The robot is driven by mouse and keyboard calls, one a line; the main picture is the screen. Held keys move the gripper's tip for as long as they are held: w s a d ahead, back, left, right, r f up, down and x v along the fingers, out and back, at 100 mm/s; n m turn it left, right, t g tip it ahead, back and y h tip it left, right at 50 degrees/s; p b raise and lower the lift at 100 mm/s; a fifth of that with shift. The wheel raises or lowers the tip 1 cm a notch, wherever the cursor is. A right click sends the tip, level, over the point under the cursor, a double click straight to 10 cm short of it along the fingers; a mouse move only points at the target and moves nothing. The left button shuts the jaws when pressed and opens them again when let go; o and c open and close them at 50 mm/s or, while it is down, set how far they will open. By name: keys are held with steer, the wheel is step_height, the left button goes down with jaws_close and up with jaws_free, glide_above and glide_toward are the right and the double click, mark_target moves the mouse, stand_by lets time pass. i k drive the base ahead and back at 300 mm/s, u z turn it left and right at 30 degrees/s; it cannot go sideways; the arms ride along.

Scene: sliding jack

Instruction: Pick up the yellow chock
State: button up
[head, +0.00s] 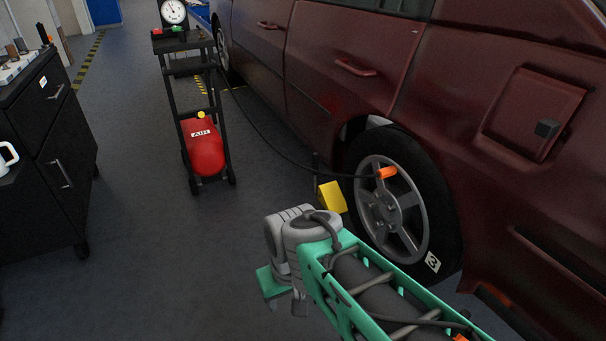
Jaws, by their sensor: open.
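The red car (340,75) and its wheel (395,210) bound the right side. A black hose runs to an orange fitting (387,173) at the wheel from a cart with a red air tank (204,148). A black cabinet (50,150) stands left. Floor between is clear.

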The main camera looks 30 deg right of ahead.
mark_target(331, 196)
steer(key=z, duration=0.1)
steer(key=i, duration=1.6)
steer(key=u, duration=0.05)
